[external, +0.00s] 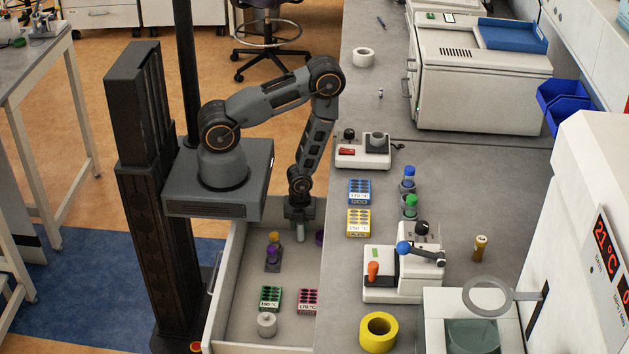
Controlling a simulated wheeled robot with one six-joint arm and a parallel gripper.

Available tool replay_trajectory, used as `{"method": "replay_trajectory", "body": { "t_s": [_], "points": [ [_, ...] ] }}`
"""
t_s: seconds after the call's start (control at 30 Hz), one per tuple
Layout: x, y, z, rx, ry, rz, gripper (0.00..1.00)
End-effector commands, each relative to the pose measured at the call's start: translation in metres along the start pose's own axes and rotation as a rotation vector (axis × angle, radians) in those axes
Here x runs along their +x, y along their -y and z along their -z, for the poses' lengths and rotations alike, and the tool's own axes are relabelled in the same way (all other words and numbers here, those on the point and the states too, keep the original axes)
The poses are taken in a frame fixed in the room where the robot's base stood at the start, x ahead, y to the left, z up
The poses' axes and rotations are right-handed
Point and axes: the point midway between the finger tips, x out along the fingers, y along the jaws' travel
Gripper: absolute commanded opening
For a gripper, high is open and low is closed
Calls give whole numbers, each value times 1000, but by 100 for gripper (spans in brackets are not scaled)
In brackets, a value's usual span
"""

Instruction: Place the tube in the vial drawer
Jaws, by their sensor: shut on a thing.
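My gripper (300,219) points straight down over the far part of the open drawer (232,272). It is shut on a small pale grey tube (300,233), which hangs upright below the fingers. The tube's upper end is hidden by the fingers. I cannot tell whether its lower end touches the drawer floor. In the drawer, a yellow-capped vial (274,239) and a purple-capped vial (272,253) stand left of the tube. A purple thing (319,238), partly hidden by the counter edge, is to its right.
The drawer also holds a green rack (270,298), a pink rack (307,300) and a grey round weight-like object (267,323) nearer the camera. On the counter (340,300) beside it are a blue rack (360,192) and a yellow rack (359,222). Bare drawer floor lies around the tube.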

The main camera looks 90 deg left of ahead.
Motion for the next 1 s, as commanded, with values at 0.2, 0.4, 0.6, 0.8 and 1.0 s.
{"method": "replay_trajectory", "body": {
  "t_s": [0.2, 0.4, 0.6, 0.8, 1.0],
  "points": [
    [2, 0, 0, 0, 0, 0, 4],
    [2, 0, 0, 0, 0, -1, 43],
    [2, 0, 0, 0, 0, -1, 56],
    [1, 0, 0, 0, 0, -1, 56],
    [-16, 1, 0, 0, 1, 2, 56]
  ]
}}
